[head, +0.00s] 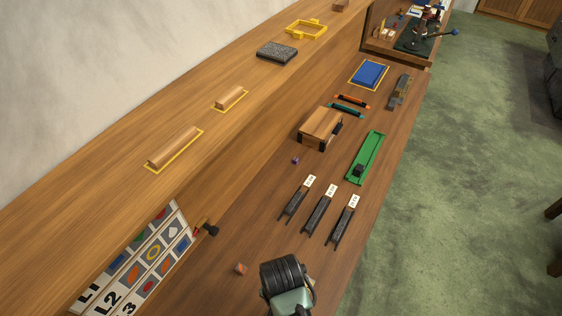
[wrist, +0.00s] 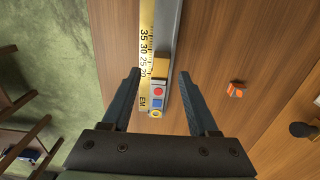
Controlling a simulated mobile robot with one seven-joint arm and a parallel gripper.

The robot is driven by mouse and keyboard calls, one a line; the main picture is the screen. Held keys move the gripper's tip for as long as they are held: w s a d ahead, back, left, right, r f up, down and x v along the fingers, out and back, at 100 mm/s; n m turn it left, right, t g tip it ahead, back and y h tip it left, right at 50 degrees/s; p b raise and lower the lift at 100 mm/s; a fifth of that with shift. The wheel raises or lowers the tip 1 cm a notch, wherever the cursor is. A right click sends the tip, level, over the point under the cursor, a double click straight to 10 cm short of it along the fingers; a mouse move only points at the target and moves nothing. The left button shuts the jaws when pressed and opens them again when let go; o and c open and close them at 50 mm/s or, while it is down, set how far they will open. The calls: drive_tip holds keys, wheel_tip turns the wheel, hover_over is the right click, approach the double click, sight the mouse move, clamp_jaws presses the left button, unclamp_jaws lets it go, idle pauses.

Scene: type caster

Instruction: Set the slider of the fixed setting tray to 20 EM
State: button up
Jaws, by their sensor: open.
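The setting tray (wrist: 146,32) shows in the wrist view as a long grey channel with a yellow scale reading 35, 30, 25, 20 and EM. The slider (wrist: 160,68), a tan block, sits in the channel around the 20 to 25 marks; its exact reading is too small to tell. Below it lie red, blue and yellow-marked pieces (wrist: 158,102) in the channel. My gripper (wrist: 159,73) is open, one finger on each side of the tray, level with the slider; I cannot tell whether either touches. In the head view my wrist (head: 288,278) covers this spot, and the tray is hidden.
An orange cube (wrist: 235,90) lies right of the tray; it also shows in the head view (head: 240,269). Three dark labelled racks (head: 319,208), a green tray (head: 366,157) and a wooden box (head: 320,127) stand farther along the bench. A black knob (head: 211,231) juts from the bench back.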

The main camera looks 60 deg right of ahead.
drive_tip(key=shift+f, duration=1.85)
drive_tip(key=shift+c, duration=0.2)
drive_tip(key=shift+w, duration=0.1)
clamp_jaws()
